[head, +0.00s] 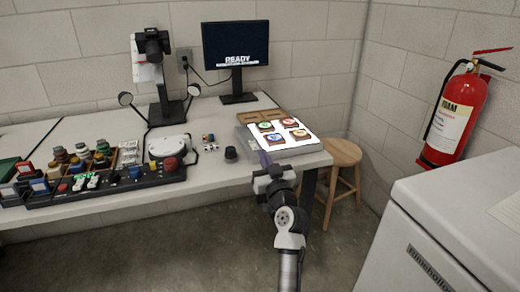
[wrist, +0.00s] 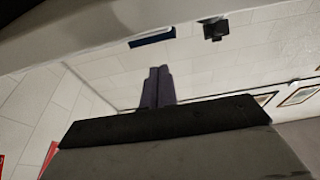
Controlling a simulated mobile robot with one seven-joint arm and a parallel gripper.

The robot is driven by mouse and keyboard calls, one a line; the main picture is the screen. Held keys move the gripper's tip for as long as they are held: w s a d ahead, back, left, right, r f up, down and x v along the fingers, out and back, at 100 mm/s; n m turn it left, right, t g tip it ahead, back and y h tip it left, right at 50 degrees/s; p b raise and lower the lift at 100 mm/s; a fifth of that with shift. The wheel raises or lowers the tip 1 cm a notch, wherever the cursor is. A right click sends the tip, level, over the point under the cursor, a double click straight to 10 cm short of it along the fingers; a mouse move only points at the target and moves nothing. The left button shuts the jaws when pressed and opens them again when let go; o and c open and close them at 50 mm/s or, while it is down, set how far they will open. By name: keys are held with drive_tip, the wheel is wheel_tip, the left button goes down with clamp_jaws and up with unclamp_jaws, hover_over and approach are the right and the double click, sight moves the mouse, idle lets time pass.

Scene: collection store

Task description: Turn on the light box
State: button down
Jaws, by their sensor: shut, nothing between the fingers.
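The light box (head: 248,143) stands at the right end of the table. Its top panel glows bright white, with several small coloured round pieces on brownish square bases on it. My gripper (head: 264,158) is at the front left edge of the light box, its fingertips close against the grey side; I cannot tell whether they touch. The dark purple fingers (wrist: 158,88) are pressed together in the wrist view, with nothing between them. The box's switch is not discernible, and my gripper hides part of the front left side.
A monitor (head: 236,47) reading READY and a camera stand (head: 165,112) are at the back. A small black knob-like item (head: 231,154) lies left of my gripper. A wooden stool (head: 343,158), a fire extinguisher (head: 456,115) and a white cabinet (head: 450,215) are at the right.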

drive_tip(key=shift+f+b+v, duration=0.1)
drive_tip(key=shift+b+v, duration=0.05)
drive_tip(key=shift+v, duration=0.75)
drive_tip(key=shift+f+b+v, duration=0.15)
drive_tip(key=shift+v, duration=0.75)
drive_tip(key=shift+w+a, duration=0.1)
